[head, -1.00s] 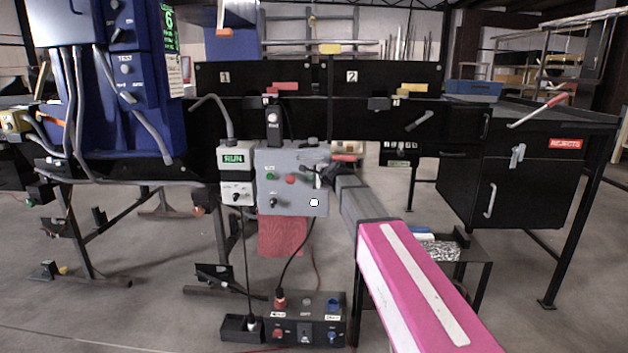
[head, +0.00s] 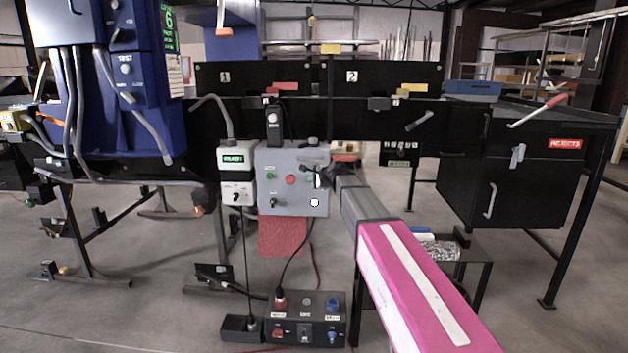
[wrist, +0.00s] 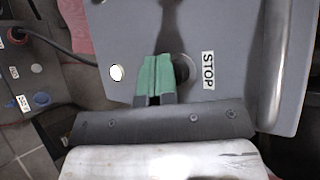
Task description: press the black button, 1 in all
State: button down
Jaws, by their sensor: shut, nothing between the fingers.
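The black button (wrist: 184,67) is a round dark knob beside a white STOP label (wrist: 208,70) on the grey control box (head: 272,200). My gripper (wrist: 155,68) is shut and empty, its green fingertips close together. In the wrist view the fingertips overlap the near side of the button; I cannot tell whether they touch it. In the head view my gripper (head: 317,174) is at the right part of the box front and hides the button.
The box also has a green button (head: 268,176), a red button (head: 290,180), a dark selector (head: 274,202) and a white round button (head: 314,202), also seen in the wrist view (wrist: 117,73). A small display unit (head: 236,160) stands left of it.

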jog(key=shift+s, duration=0.7)
jog(key=s, duration=0.5)
jog(key=shift+a, duration=0.1)
dwell(0.6)
jog(key=s+d+f+n+g+h, duration=0.4)
jog(key=s+d+f+n, duration=0.3)
jog(key=s+d+f, duration=0.5)
jog(key=s+d+f+n+g+h, duration=0.4)
jog(key=s+d+f, duration=0.7)
jog(key=s+f, duration=0.6)
jog(key=s+n+g, duration=0.2)
jog(key=n, duration=0.1)
jog(key=shift+s+d+f, duration=0.4)
jog(key=shift+w, duration=0.1)
